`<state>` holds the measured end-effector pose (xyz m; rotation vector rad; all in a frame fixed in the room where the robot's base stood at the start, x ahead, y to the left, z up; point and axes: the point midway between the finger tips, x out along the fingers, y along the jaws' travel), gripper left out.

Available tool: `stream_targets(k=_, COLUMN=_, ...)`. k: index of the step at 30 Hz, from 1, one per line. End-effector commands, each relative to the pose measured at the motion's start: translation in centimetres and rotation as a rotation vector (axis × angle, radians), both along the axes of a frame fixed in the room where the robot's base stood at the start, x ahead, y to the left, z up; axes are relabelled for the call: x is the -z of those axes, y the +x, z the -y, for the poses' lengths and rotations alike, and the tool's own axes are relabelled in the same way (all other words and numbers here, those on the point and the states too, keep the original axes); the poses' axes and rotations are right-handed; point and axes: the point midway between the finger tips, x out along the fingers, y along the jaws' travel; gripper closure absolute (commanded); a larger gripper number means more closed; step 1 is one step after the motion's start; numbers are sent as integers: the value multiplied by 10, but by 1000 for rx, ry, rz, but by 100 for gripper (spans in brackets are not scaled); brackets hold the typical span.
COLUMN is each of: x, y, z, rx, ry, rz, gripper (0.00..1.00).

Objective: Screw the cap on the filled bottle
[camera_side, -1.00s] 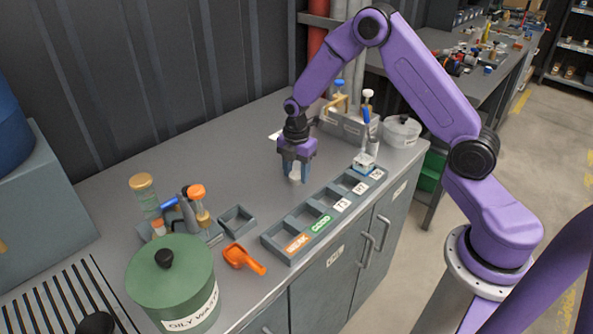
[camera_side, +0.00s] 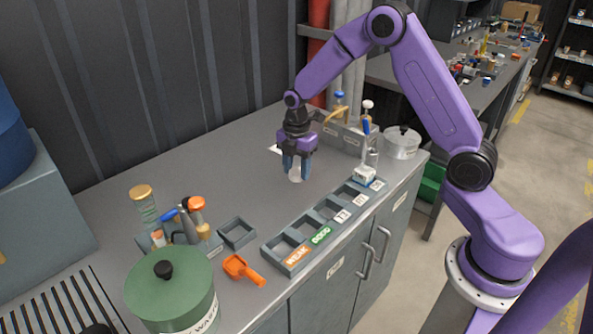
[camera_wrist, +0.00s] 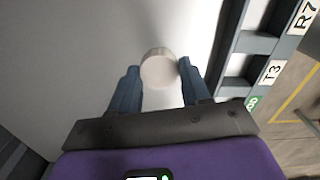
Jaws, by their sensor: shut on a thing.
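My gripper (camera_side: 296,176) points straight down over the middle of the grey bench in the side view. Its blue fingers are shut on a small white round piece (camera_side: 296,173). In the wrist view the gripper (camera_wrist: 160,84) has one finger on each side of this piece (camera_wrist: 159,66), whose round end shows pale grey. I cannot tell whether it is the cap alone or the cap on the bottle, since the fingers hide part of it. No thread or liquid level can be made out.
A tray with label tags (camera_side: 282,255) runs along the front edge, right of my gripper. An orange scoop (camera_side: 241,269), a small empty grey tray (camera_side: 237,233) and a green lidded drum (camera_side: 172,292) stand at the left. A clear lidded tub (camera_side: 402,143) stands at the back right.

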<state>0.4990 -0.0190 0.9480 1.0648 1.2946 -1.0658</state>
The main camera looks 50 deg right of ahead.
Motion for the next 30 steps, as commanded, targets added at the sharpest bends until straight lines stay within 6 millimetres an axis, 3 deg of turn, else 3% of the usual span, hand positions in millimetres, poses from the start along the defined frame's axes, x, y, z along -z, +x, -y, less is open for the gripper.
stream_targets(k=4, x=-9, y=-6, z=14, rx=4, ry=1, rz=3, gripper=80)
stream_targets(k=8, x=-28, y=-23, z=44, rx=9, ry=0, rz=5, gripper=80)
stream_targets(k=12, x=-51, y=-54, z=83, rx=9, ry=0, rz=5, gripper=80)
stream_targets(k=18, x=-74, y=-97, z=121, rx=5, ry=0, rz=4, gripper=80)
stream_targets(k=24, x=-83, y=-121, z=138, rx=2, ry=0, rz=1, gripper=80)
stream_targets(k=30, x=-77, y=-125, z=140, rx=0, ry=0, rz=-3, gripper=80)
